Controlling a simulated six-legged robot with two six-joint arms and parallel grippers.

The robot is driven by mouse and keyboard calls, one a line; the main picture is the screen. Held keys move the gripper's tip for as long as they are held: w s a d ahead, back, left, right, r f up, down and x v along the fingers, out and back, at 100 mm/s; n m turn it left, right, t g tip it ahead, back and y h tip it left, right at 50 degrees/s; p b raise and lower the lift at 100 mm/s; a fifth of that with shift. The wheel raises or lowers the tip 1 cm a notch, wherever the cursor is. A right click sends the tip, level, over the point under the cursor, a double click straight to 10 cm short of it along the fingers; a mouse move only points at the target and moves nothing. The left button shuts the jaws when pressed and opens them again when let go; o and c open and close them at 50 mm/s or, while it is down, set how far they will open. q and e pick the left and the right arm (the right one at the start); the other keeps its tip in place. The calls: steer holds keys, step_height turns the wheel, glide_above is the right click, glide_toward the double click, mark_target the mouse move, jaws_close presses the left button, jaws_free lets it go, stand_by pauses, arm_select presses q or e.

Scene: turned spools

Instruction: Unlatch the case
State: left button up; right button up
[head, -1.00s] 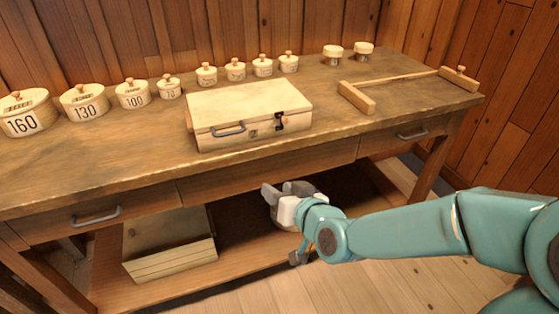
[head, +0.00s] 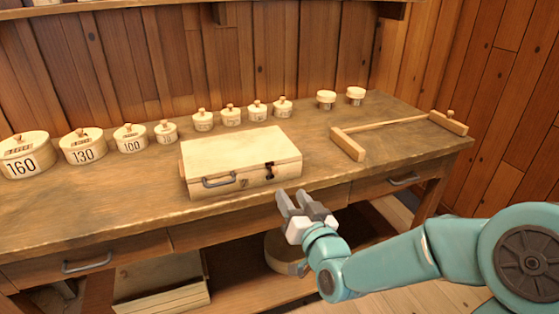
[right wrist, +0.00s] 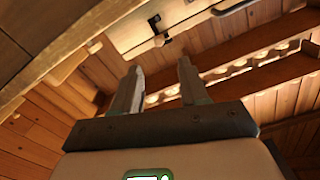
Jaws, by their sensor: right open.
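The pale wooden case (head: 225,155) lies closed on the workbench, with a grey carry handle (head: 218,182) on its front. A dark latch (head: 270,171) sits right of the handle, across the lid seam; I cannot tell its exact setting. In the right wrist view, the case (right wrist: 125,32) and the dark latch (right wrist: 157,30) show at the top, beyond the fingers. My right gripper (head: 294,198) is open and empty, in front of the bench edge, below and right of the latch, apart from the case. It also shows in the right wrist view (right wrist: 160,80). My left gripper is out of view.
Several round lidded boxes (head: 82,147) stand behind and left of the case. Two small round pieces (head: 326,100) stand at the back right. A wooden bar with end blocks (head: 347,144) lies right of the case. Drawers have grey pulls (head: 86,261). A crate (head: 165,298) sits below.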

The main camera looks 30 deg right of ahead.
mark_target(276, 172)
arm_select(q)
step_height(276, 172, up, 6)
steer(key=p, duration=0.4)
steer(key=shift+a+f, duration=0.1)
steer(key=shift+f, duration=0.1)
arm_select(e)
steer(key=x, duration=0.9)
steer(key=shift+w+f, duration=0.1)
steer(key=shift+w, duration=0.05)
jaws_close()
